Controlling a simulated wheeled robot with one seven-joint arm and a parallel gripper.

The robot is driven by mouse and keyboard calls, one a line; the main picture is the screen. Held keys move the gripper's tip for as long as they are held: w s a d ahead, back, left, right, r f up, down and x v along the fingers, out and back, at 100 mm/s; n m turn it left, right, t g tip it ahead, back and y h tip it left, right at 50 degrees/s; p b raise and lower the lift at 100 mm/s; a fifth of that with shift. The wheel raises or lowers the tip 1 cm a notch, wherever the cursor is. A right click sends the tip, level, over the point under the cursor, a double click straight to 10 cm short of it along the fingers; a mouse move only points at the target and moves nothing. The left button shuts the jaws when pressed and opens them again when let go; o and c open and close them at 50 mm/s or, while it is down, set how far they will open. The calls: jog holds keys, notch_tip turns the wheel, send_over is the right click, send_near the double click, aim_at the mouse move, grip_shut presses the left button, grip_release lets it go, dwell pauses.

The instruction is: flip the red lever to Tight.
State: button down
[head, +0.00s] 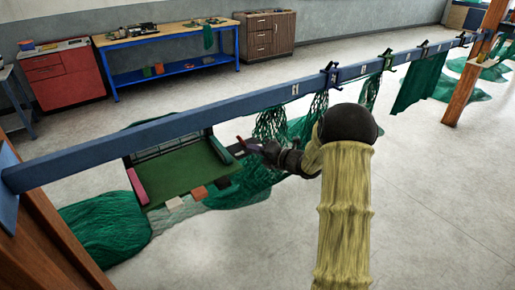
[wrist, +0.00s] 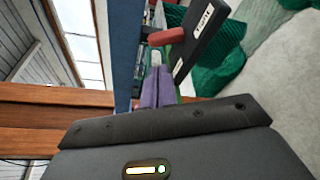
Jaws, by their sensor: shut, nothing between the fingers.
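The red lever (wrist: 166,37) is a short rounded red bar in the wrist view, just beyond my fingertips. It sits beside a dark plate (wrist: 208,30) with a white label whose lettering I cannot read. My gripper (wrist: 157,62) is shut and empty, its purple fingers together and pointing at the lever. Whether the fingertips touch the lever I cannot tell. In the head view my gripper (head: 250,146) is below the blue beam (head: 190,124), reaching left over the green frame.
Clamps (head: 330,76) along the beam hold hanging green nets (head: 420,83). A green tray-like frame (head: 180,170) lies below my gripper, with netting (head: 105,225) heaped beside it. A wooden post (head: 50,215) stands at the left.

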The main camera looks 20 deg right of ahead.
aim_at(240, 151)
jog(key=p+x, duration=0.2)
jog(key=x, duration=0.5)
jog(key=shift+r, duration=0.1)
jog(key=shift+a, duration=0.1)
